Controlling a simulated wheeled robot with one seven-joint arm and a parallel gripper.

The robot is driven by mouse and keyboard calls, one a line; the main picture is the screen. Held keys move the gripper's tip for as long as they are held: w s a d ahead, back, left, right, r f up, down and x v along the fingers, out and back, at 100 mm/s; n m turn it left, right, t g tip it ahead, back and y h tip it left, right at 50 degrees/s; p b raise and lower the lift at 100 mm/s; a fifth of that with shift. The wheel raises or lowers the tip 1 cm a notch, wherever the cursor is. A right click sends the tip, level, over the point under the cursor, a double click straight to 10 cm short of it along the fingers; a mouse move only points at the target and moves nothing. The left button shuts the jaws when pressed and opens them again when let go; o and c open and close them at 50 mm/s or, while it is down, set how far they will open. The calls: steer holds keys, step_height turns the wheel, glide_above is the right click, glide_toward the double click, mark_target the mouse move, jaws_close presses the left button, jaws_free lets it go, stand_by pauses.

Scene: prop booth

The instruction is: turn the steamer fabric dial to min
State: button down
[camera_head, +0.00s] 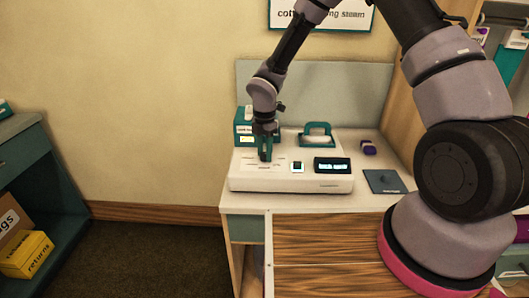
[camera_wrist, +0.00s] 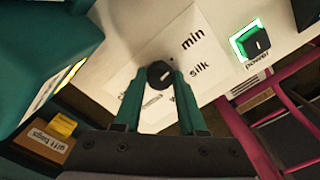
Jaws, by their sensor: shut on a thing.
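The steamer (camera_head: 291,183) is a white box on the counter with a small dark display. Its fabric dial (camera_wrist: 159,74) is a black round knob with a light pointer mark, seen in the wrist view. The labels "min" (camera_wrist: 193,39) and "silk" (camera_wrist: 199,69) are printed to the right of the dial. Another label below it is partly hidden by my gripper. My gripper (camera_wrist: 160,82) has its teal fingers on either side of the dial, shut on it. In the head view my gripper (camera_head: 265,156) points down onto the steamer's left part, hiding the dial.
A power switch (camera_wrist: 257,42) with a lit green frame sits right of the labels. A teal-handled piece (camera_head: 317,133) stands behind the display. A teal box (camera_head: 242,128) is at the back left. A purple item (camera_head: 368,147) and a dark plate (camera_head: 384,182) lie to the right.

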stand_by(0.3)
steer(key=shift+c, duration=2.4)
jaws_free()
steer(key=shift+r, duration=0.1)
step_height(320, 180, up, 11)
steer(key=shift+f, duration=0.2)
